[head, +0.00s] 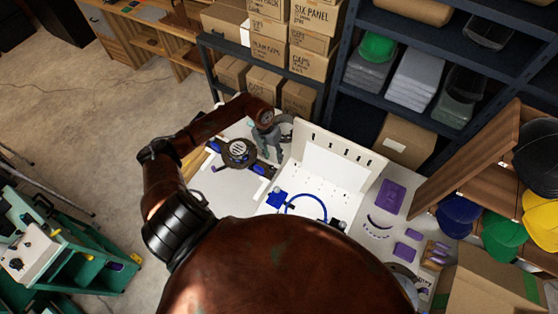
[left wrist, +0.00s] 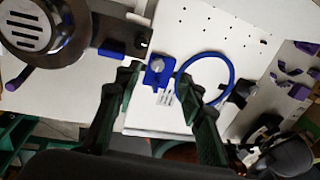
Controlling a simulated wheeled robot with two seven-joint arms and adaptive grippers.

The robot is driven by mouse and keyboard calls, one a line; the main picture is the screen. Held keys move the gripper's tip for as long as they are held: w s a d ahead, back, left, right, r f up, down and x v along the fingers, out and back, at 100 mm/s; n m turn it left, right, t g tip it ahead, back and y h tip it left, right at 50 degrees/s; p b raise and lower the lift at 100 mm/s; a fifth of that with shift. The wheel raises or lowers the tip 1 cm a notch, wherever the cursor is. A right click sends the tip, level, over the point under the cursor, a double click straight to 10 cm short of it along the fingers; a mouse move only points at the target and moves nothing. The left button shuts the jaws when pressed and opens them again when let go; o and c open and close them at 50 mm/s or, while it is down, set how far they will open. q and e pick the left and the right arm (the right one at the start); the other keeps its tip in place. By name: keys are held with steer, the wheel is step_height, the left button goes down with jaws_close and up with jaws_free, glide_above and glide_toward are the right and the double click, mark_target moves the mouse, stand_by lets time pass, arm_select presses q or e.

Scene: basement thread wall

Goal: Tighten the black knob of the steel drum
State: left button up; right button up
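The steel drum (head: 238,152) lies on the white work surface, its slotted round face upward; it also shows in the left wrist view (left wrist: 35,30), cut off at the top left. A blue block with a grey knob (left wrist: 158,67) shows between the fingertips. My right gripper is not seen.
A white pegboard panel (head: 325,165) stands close right of my left gripper. A blue ring (left wrist: 205,80) lies by the right finger. Purple parts (head: 390,197) lie farther right. Cardboard boxes (head: 308,62) and a shelf stand behind. A green cart (head: 60,245) is at left.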

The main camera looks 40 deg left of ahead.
mark_target(271, 167)
arm_select(q)
steer(key=f+b, duration=0.1)
steer(key=a+f+y+b, duration=0.1)
steer(key=a+f+b, duration=0.1)
steer(key=shift+w+f+y, duration=0.1)
steer(key=shift+w+y, duration=0.15)
steer(key=shift+y, duration=0.05)
steer(key=shift+f+m+b, duration=0.15)
steer(key=shift+m+b, duration=0.15)
steer(key=shift+b, duration=0.05)
steer(key=shift+f, duration=0.15)
steer(key=shift+w+d+f, duration=0.1)
steer(key=shift+d+f, duration=0.05)
steer(key=shift+f, duration=0.2)
step_height(271, 167, down, 6)
steer(key=shift+r+p, duration=0.1)
steer(key=shift+p, duration=0.25)
steer(key=shift+f, duration=0.55)
steer(key=shift+c, duration=0.7)
